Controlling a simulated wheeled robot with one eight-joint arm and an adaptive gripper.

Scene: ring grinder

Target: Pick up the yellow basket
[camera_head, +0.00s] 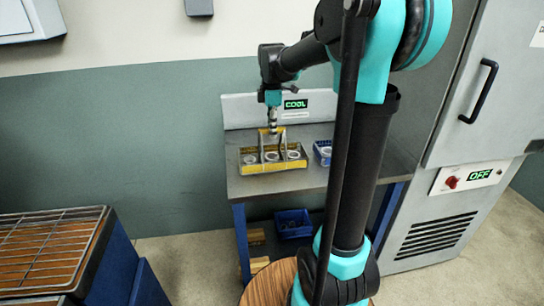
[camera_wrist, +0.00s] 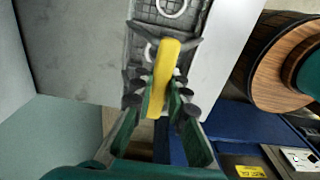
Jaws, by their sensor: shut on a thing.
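The yellow basket (camera_head: 272,168) is a long tray with an upright handle and several pale rings inside. In the head view it is at the table (camera_head: 310,183), near the middle of the top; I cannot tell whether it rests on it or hangs just above. My gripper (camera_head: 272,129) points down at the handle from above. In the wrist view my gripper (camera_wrist: 164,97) has its dark fingers closed on both sides of the yellow handle (camera_wrist: 166,66). The fingers hide part of the basket's grey inside, where a ring (camera_wrist: 172,7) shows.
A small blue bin (camera_head: 322,153) stands right of the basket. A "COOL" panel (camera_head: 240,110) backs the table. A grey cabinet with an "OFF" display (camera_head: 479,174) stands right. A rack-topped blue unit (camera_head: 50,245) is front left. Another blue bin (camera_head: 293,223) sits below the table.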

